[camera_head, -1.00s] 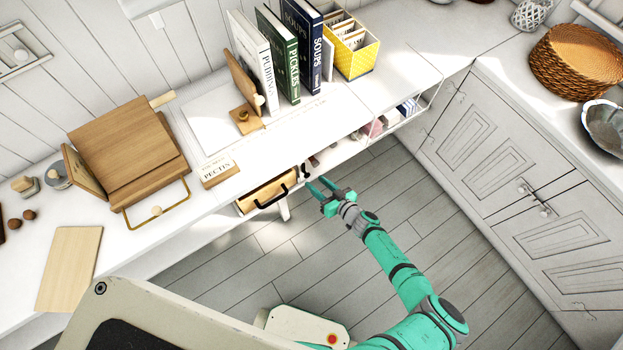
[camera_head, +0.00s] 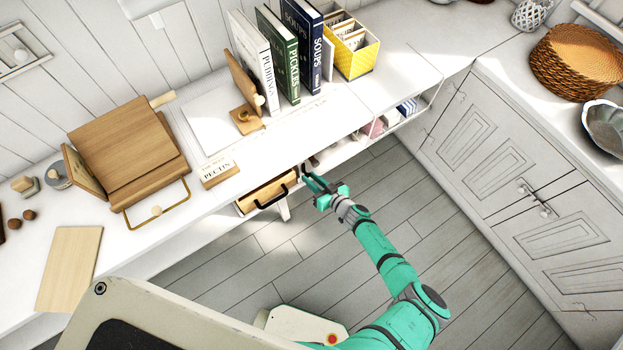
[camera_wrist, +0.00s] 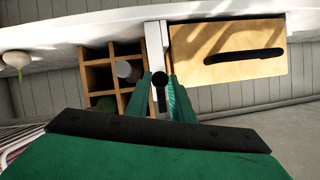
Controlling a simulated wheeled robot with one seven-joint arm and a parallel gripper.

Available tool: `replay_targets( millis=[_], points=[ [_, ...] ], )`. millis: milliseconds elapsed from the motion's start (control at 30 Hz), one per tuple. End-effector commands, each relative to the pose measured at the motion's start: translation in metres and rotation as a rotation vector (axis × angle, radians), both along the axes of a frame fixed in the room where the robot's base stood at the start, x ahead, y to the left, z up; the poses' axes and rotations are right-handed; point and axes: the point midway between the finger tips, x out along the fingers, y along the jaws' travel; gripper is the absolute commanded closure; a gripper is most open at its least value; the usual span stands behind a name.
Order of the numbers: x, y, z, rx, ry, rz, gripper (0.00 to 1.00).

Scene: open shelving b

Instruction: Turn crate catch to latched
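My gripper (camera_head: 313,182) is at the open shelf under the counter, just right of the wooden crate (camera_head: 268,190) with its black handle. In the wrist view the crate (camera_wrist: 228,78) is at the upper right, with a dark handle bar or slot. A small dark piece (camera_wrist: 159,80), probably the crate catch, shows against a white upright (camera_wrist: 156,45) left of the crate. It lies between the fingers of my gripper (camera_wrist: 160,82), which are apart. I cannot tell whether they touch it, nor which way the catch is turned.
A wooden divided rack (camera_wrist: 112,75) with bottles stands left of the upright. The counter (camera_head: 300,125) overhangs the shelf and carries books and a wooden stand (camera_head: 130,150). A wire basket (camera_head: 400,118) hangs to the right.

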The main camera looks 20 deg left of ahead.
Motion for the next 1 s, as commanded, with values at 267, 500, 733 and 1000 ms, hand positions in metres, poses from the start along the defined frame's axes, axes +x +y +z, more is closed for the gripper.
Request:
replay_targets(
  millis=[267, 500, 733, 1000],
  points=[
    [0.0, -0.0007, 0.0004, -0.025, -0.033, -0.002, 1.0],
    [-0.0011, 0.0004, 0.0009, -0.11, -0.145, -0.004, 1.0],
    [-0.0028, 0.0018, 0.0011, -0.239, -0.31, -0.006, 1.0],
    [-0.0042, 0.0027, 0.0002, -0.397, -0.508, -0.009, 1.0]
  ],
)
